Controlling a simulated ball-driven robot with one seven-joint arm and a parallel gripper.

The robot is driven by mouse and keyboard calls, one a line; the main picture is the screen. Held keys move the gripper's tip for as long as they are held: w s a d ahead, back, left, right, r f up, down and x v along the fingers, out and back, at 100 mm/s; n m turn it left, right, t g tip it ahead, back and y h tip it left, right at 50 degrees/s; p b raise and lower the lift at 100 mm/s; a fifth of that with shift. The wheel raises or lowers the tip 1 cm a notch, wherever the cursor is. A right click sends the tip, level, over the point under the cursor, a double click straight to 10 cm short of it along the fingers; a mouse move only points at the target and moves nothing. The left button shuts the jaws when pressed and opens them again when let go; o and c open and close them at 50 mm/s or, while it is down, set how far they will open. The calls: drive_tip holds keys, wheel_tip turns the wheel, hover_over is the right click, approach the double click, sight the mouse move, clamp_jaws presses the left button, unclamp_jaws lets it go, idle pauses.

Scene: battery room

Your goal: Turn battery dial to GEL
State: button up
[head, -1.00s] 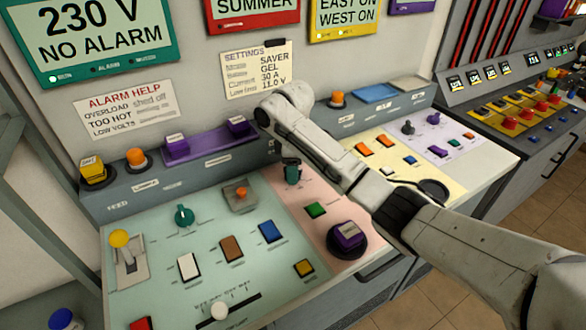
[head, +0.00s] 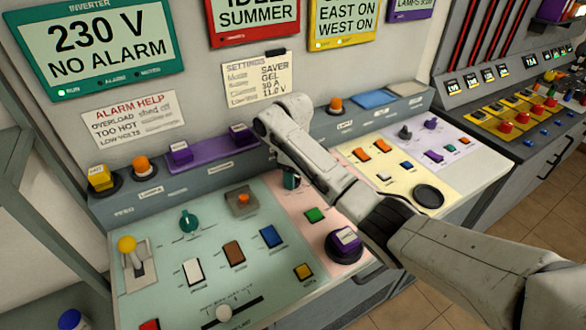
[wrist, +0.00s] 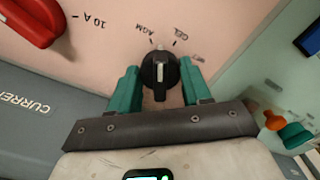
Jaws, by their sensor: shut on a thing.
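The battery dial (wrist: 160,70) is a black knob with a white pointer line on the pink panel. In the wrist view its pointer aims up, roughly between the marks labelled AGM (wrist: 145,31) and GEL (wrist: 179,31); I cannot tell exactly which it meets. A third label to the right is too blurred to read. My gripper (wrist: 158,88) is shut on the dial, a teal finger on each side. In the head view my gripper (head: 291,181) is low over the pink panel, and my arm hides the dial.
A red knob (wrist: 32,20) near a 10 A mark sits left of the dial in the wrist view. In the head view, a green button (head: 315,215) and a purple-topped round button (head: 345,240) stand nearby. A settings card (head: 257,79) on the wall lists GEL.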

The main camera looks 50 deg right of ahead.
drive_tip(key=m+p, duration=0.3)
drive_tip(key=m, duration=0.2)
drive_tip(key=shift+r, duration=0.1)
idle(0.4)
drive_tip(key=o, duration=1.1)
drive_tip(key=shift+c, duration=0.2)
wheel_tip(320, 180, up, 11)
drive_tip(key=p, duration=0.1)
drive_tip(key=shift+f, duration=0.2)
